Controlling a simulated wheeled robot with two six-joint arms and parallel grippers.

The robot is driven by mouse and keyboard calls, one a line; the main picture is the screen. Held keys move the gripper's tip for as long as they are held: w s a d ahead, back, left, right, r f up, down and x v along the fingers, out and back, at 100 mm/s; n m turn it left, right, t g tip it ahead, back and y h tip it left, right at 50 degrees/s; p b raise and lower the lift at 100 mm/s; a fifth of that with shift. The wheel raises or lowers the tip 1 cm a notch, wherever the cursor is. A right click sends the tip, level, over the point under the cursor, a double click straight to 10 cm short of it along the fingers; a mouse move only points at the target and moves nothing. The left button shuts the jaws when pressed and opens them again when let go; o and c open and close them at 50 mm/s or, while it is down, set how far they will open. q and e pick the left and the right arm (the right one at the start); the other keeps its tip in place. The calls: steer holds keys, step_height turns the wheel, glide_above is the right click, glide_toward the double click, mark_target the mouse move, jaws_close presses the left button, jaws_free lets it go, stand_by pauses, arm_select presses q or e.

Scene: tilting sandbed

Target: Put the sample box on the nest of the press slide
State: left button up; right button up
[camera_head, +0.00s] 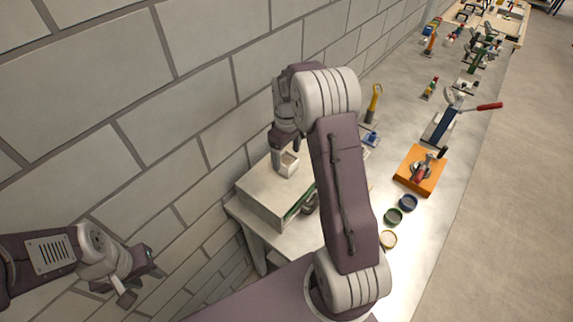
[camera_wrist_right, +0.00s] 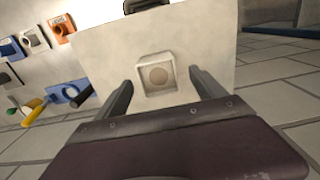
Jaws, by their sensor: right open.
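The box (camera_wrist_right: 156,76) also shows in the right wrist view, between and just beyond the fingertips. My right gripper (camera_head: 285,157) is open right by the box in the head view; I cannot tell whether a finger touches it. My left gripper (camera_head: 140,284) is open and empty in front of the wall at lower left. A lever device with a red handle (camera_head: 488,106) stands farther along the bench; I cannot make out the slide's nest.
An orange board (camera_head: 420,170) with a red-handled clamp lies on the bench (camera_head: 395,95). Round dishes (camera_head: 409,202) sit nearer. A yellow-handled tool (camera_head: 375,98) stands near the wall. Several small devices fill the far end. The block wall (camera_head: 190,60) closes off the left.

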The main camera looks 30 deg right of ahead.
mark_target(287, 163)
step_height(287, 163, down, 4)
steer(key=shift+d+f+p, duration=0.1)
steer(key=shift+d+p, duration=0.05)
steer(key=shift+p, duration=0.8)
steer(key=shift+w+f, duration=0.1)
steer(key=shift+f, duration=0.35)
steer(key=c, duration=1.7)
steer(key=shift+c, duration=0.2)
steer(key=shift+w+r, duration=0.1)
